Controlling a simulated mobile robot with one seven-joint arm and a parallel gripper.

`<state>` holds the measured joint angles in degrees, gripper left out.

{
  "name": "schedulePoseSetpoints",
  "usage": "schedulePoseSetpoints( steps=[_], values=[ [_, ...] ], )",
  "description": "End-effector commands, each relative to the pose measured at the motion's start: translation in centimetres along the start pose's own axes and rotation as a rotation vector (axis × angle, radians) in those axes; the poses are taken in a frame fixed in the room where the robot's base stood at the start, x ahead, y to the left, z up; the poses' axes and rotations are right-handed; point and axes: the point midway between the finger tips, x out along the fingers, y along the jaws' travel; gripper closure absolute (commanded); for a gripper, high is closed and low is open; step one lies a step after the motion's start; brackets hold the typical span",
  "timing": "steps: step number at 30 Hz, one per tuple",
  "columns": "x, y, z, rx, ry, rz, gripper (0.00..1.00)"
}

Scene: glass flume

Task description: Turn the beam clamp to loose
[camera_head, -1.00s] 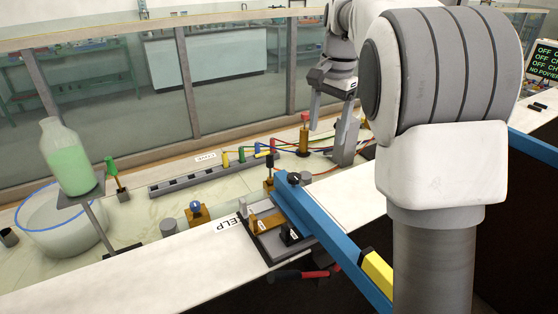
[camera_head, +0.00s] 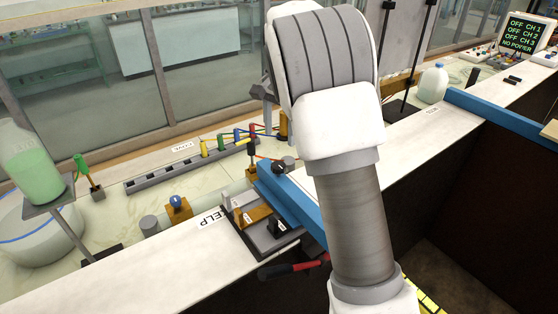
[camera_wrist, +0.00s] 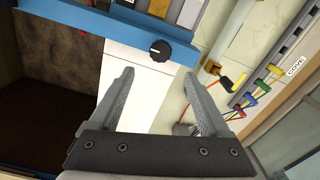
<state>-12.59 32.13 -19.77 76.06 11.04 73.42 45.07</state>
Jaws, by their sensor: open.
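In the head view my arm hides most of the gripper; only a grey part shows left of the arm.
A rail with coloured plugs and cables (camera_head: 190,168) lies behind the knob. A dark plate with an orange block (camera_head: 256,214) is beside the beam. A green bottle (camera_head: 25,155) stands at left. The white ledge (camera_wrist: 135,75) below the knob is clear.

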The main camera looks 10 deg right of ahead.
Motion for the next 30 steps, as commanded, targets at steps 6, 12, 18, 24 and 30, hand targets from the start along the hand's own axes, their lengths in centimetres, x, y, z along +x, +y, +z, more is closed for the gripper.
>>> schedulePoseSetpoints(
  steps=[6,12,18,24,30],
  values=[
    [4.9,0.1,0.1,-0.001,-0.003,0.004,0.19],
    [8.1,0.0,0.1,0.0,-0.001,0.001,0.19],
    [9.6,0.0,0.0,-0.001,0.0,0.0,0.19],
    [9.7,0.0,0.0,-0.001,0.0,0.0,0.19],
    [9.7,0.0,0.0,-0.001,0.0,-0.001,0.39]
  ],
)
